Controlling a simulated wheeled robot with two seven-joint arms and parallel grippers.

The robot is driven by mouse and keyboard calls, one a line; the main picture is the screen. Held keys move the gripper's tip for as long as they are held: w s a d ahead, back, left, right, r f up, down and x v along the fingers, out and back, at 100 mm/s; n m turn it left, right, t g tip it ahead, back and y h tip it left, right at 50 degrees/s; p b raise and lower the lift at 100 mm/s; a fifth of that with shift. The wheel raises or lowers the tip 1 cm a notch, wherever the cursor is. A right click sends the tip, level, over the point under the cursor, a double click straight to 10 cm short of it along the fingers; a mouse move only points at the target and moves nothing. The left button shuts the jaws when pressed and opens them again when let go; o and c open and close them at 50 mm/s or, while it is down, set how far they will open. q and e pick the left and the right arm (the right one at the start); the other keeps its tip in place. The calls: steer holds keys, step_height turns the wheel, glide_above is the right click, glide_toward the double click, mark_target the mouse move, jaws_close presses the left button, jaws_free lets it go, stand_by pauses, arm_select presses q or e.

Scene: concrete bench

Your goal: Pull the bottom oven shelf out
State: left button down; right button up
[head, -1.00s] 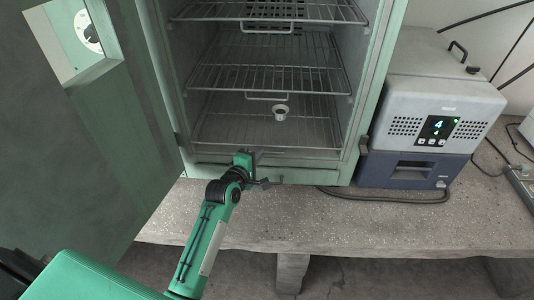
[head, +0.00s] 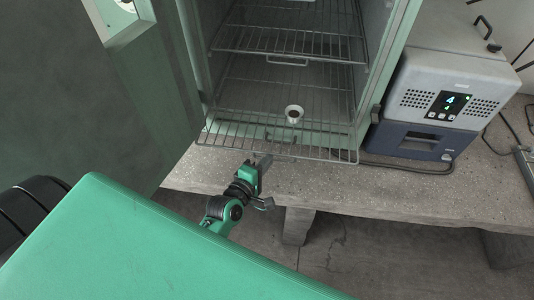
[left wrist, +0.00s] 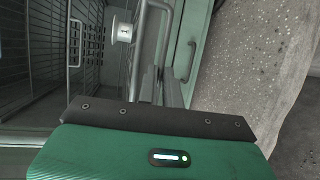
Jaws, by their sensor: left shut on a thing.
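The bottom shelf (head: 325,146) is a wire rack that sticks out past the front of the green oven and over the bench edge area. My left gripper (head: 262,163) is at the middle of its front edge, shut on the shelf; the fingertips and the exact grip are hard to make out. The shelf's wires (left wrist: 141,58) also show in the left wrist view, where the fingertips are hidden. My right gripper is not in view.
The middle shelf (head: 290,48) is inside the oven. The oven door (head: 150,80) stands open at left. A grey and blue device (head: 440,110) with a lit display stands at right. The concrete bench (head: 420,195) is clear in front.

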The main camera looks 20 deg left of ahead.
arm_select(q)
steer(key=shift+s, duration=0.15)
steer(key=c, duration=1.8)
jaws_free()
steer(key=shift+c, duration=0.2)
steer(key=b+v, duration=0.3)
steer(key=v, duration=1)
steer(key=shift+s, duration=0.35)
